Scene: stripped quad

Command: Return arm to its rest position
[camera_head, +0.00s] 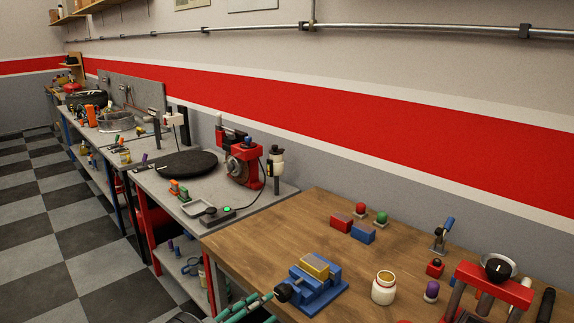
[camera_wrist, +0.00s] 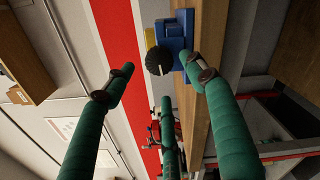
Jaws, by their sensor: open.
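My gripper (camera_wrist: 158,80) shows in the wrist view as long green fingers spread wide apart, with nothing between them. In the head view, part of my gripper (camera_head: 248,307) shows at the bottom edge, beside the front edge of the wooden bench (camera_head: 262,237). The rest of my arm is out of view there. A blue vise (camera_head: 318,290) with a yellow block (camera_head: 314,265) on top stands on the bench just right of the fingers. The wrist view shows the vise (camera_wrist: 186,32) and its black knob (camera_wrist: 158,60) beyond the fingertips; I see no grip on it.
A white jar (camera_head: 383,288), red block (camera_head: 341,222), blue block (camera_head: 362,234) and red stand (camera_head: 495,282) are on the wooden bench. A grey bench (camera_head: 265,198) with a red machine (camera_head: 242,164) adjoins it. Checkered floor (camera_head: 70,235) is open at left.

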